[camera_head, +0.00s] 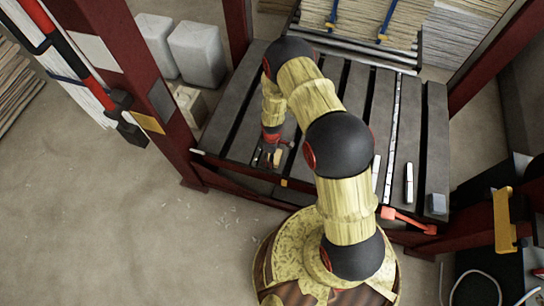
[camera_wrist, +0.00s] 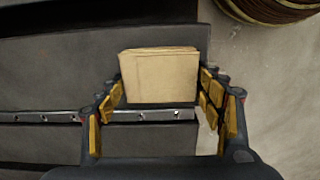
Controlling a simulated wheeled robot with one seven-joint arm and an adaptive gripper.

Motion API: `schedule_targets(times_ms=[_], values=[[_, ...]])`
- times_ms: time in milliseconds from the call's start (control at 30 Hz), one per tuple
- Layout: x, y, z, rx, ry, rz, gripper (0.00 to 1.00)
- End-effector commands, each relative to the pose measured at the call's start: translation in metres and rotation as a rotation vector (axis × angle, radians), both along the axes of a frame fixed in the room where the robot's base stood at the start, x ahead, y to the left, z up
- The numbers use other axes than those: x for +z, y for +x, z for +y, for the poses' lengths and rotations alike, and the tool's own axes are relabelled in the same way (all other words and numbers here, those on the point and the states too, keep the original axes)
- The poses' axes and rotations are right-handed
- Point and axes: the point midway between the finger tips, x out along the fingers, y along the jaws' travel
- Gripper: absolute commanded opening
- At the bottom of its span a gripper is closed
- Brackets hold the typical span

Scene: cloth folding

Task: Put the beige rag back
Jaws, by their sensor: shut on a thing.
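The beige rag (camera_wrist: 160,78) looks like a neatly folded block between the fingers in the wrist view. My gripper (camera_wrist: 160,98) is shut on it, with yellow-padded fingers on its left and right sides. In the head view my gripper (camera_head: 270,155) is low over the front left part of the dark slatted table (camera_head: 340,95), and a small beige patch of the rag (camera_head: 277,157) shows there. I cannot tell whether the rag touches the table. My arm hides part of the table.
Red posts (camera_head: 160,80) stand at the table's corners. Pale canisters (camera_head: 197,53) stand behind the left post. Floor at front left is mostly clear.

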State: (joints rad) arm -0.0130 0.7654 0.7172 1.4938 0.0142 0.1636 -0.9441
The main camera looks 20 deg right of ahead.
Motion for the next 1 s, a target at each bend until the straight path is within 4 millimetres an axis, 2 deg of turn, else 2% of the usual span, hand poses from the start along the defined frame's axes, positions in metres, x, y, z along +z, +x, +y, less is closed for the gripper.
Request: schedule_targets(times_ms=[233,267,567,867,1000], values=[[-0.0023,0.0001,-0.0001,0.000,0.000,0.000,0.35],[-0.0025,0.0000,0.0000,0.000,0.000,0.000,0.68],[-0.0015,0.0000,0.0000,0.000,0.000,0.000,0.85],[-0.0013,-0.0001,0.0001,0.000,0.000,0.000,0.86],[0.0056,0.0004,0.0001,0.000,0.000,-0.001,0.86]])
